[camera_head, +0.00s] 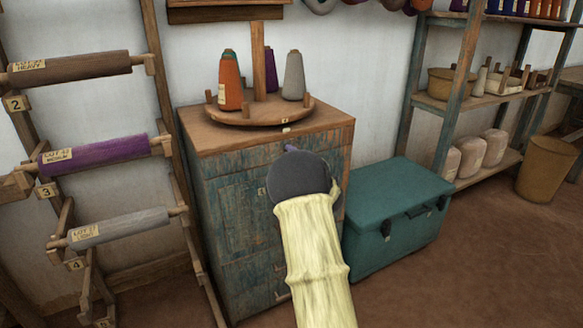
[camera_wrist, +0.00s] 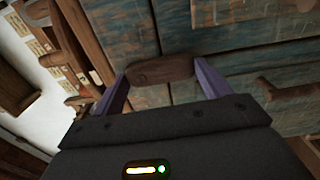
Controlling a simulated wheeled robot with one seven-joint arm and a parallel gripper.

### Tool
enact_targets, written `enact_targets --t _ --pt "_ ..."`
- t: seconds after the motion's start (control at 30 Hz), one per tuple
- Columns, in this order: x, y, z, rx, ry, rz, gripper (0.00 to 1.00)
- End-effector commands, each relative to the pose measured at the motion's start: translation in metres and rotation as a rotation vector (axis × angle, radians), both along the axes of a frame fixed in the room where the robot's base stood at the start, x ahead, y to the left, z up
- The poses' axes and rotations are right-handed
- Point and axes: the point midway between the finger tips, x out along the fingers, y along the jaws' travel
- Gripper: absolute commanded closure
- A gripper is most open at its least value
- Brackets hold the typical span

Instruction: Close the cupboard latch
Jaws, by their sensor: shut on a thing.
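The cupboard (camera_head: 225,205) is a worn blue-green wooden cabinet with a brown top, and it fills the upper part of the wrist view (camera_wrist: 235,18). The wooden latch (camera_wrist: 160,70) is a short brown bar lying crosswise over a seam in the cupboard front. My gripper (camera_wrist: 161,70) has its two purple fingers at the two ends of this bar, shut on it. In the head view, my dark wrist and pale sleeve hide the latch and most of the fingers; only a purple fingertip shows near the cupboard's upper front.
A round wooden stand (camera_head: 258,112) with thread cones sits on the cupboard. A teal chest (camera_head: 395,215) stands close on the right. A rack of rollers (camera_head: 95,155) stands on the left. Another wooden piece (camera_wrist: 290,92) juts from the cupboard front.

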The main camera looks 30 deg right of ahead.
Motion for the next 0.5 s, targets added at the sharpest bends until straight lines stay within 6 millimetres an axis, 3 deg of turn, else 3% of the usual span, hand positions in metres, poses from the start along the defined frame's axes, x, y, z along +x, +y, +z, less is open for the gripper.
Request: enact_targets --t 0.27,0.3,0.4,0.5 --pt "-0.0008 0.002 -0.0063 -0.002 0.014 0.004 0.46" --pt "-0.0007 0.002 -0.0064 -0.002 0.014 0.004 0.22" --pt "-0.0006 0.0018 -0.0056 -0.001 0.012 0.003 0.02" --pt "-0.0002 0.0016 -0.0041 -0.001 0.008 0.003 0.02"
